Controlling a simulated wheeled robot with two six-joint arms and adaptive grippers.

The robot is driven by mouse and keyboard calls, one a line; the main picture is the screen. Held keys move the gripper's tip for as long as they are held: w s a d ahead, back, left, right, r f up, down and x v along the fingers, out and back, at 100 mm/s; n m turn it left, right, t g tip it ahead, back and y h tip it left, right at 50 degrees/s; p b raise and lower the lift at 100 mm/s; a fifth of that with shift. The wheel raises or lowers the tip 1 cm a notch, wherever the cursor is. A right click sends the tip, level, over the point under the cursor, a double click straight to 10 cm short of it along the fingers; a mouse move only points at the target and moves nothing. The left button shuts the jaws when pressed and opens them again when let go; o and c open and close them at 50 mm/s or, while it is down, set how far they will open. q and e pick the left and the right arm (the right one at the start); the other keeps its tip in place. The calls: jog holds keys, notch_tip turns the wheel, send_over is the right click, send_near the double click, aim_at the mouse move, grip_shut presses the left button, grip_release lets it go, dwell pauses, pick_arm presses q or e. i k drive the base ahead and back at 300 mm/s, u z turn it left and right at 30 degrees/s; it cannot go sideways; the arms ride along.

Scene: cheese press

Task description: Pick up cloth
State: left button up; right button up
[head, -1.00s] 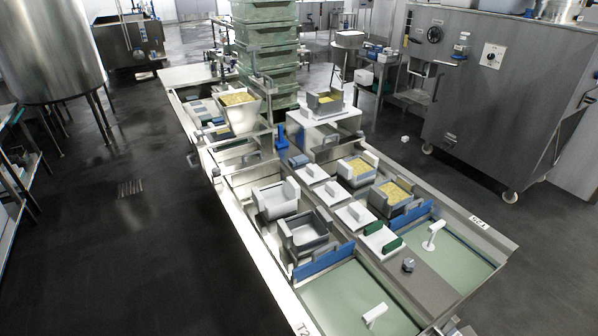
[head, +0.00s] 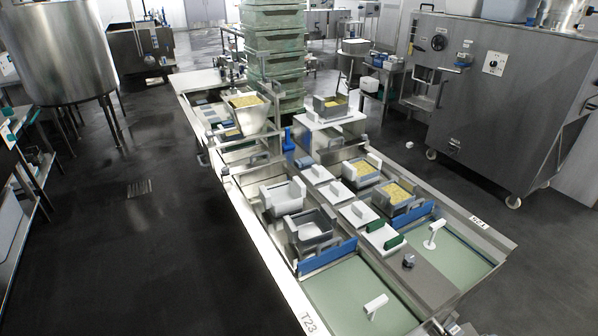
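I cannot surely tell which thing is the cloth. A grey mould with a pale inside (head: 283,197) stands left of the middle on the long steel table, and a darker mould (head: 311,229) stands in front of it. A small blue-grey bundle (head: 305,162) lies behind the row of white lids; whether it is fabric is too small to tell. Flat blue and grey pieces (head: 222,128) lie in the far left part of the table. Neither of my grippers can be made out.
Moulds with yellow curd (head: 361,170) (head: 397,194) stand on the right. White lids (head: 358,213) line the middle. Two green basins (head: 350,290) (head: 462,253) lie at the near end. Green crates (head: 275,50) are stacked behind. Dark floor at left is clear.

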aim_at(305, 162)
jog(key=k, duration=0.25)
jog(key=z, duration=2.6)
jog(key=i, duration=4.05)
jog(key=u, duration=2.7)
jog(key=i, duration=3.4)
jog(key=u, duration=0.15)
